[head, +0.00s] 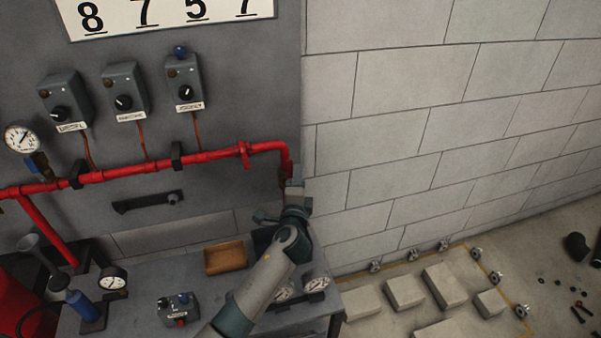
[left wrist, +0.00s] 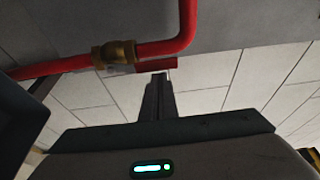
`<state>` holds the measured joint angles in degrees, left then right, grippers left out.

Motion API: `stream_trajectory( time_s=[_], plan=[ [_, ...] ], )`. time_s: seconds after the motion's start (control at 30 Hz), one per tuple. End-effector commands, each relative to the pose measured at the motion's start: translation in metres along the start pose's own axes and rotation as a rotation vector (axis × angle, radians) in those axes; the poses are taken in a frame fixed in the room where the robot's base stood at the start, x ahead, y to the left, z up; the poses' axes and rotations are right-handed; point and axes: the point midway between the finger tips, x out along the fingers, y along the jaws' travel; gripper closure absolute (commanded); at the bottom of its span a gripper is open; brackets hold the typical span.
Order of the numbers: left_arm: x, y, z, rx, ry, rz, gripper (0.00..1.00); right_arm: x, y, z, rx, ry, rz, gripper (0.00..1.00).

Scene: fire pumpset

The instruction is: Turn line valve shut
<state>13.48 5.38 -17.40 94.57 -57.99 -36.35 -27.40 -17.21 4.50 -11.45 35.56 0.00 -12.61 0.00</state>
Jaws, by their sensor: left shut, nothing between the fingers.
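The line valve shows in the left wrist view as a brass body (left wrist: 114,54) on the red pipe, with a red lever (left wrist: 156,66) reaching right from it. The lever looks roughly in line with the pipe stretch at the valve. My left gripper (left wrist: 158,80) is shut and empty, its fingertips just below the lever's free end; I cannot tell if they touch. In the head view, my left gripper (head: 293,190) is at the right end of the pipe, where it bends down. The valve is hidden there behind my gripper and arm. My right gripper is in neither view.
The red pipe (head: 210,156) runs along the grey panel, under several control boxes (head: 125,90). Below is a grey bench with a wooden tray (head: 228,257), gauges and a small switch box (head: 179,308). Pale blocks (head: 405,291) lie on the floor at right, by the block wall (head: 410,130).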

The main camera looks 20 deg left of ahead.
Motion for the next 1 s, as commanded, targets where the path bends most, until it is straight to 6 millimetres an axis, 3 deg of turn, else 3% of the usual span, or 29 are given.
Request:
stream_trajectory(
  time_s=[0.77,1.0],
  plan=[
    [-0.002,0.000,0.005,-0.068,0.000,-0.024,1.00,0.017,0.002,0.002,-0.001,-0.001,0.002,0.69],
    [-0.003,0.003,0.010,-0.127,-0.002,-0.044,1.00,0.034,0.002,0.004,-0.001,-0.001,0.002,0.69]
  ],
)
